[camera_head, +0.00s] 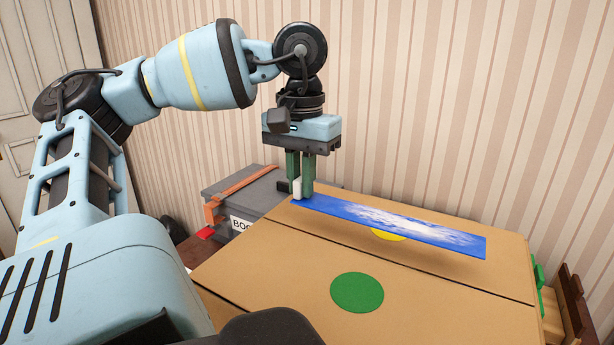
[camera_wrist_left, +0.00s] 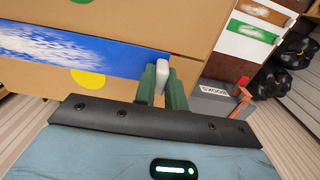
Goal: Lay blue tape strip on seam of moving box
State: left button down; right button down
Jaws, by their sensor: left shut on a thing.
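The blue tape strip (camera_head: 390,226), with a white streaked patch, stretches rightward from my left gripper (camera_head: 300,192). My left gripper is shut on a pale tab at the strip's left end; the tab (camera_wrist_left: 162,76) shows between the green fingers in the left wrist view. The strip (camera_wrist_left: 95,58) appears slightly above the box, with a shadow below its right part. The cardboard moving box (camera_head: 270,272) is under it, and its thin seam (camera_head: 500,289) runs diagonally across the top. My right gripper is out of view.
A green disc (camera_head: 357,292) and a partly covered yellow disc (camera_head: 390,235) mark the box top. A grey box labelled BOOKS (camera_head: 243,192) stands behind left. A striped wall (camera_head: 440,90) rises behind. Black bags (camera_wrist_left: 297,55) lie at right in the wrist view.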

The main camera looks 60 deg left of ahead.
pick_arm(q)
jog(key=shift+f, duration=0.1)
send_over(303, 234)
jog(key=shift+w+a+f+b, duration=0.1)
jog(key=shift+a+f+b, duration=0.1)
jog(key=shift+f, duration=1)
jog(key=shift+w+a+f+b, duration=0.1)
jog(key=shift+a+f+b, duration=0.05)
jog(key=shift+f, duration=1.05)
jog(key=shift+s+f, duration=0.1)
jog(key=shift+f, duration=0.7)
dwell(0.5)
jog(key=c, duration=1.4)
grip_release()
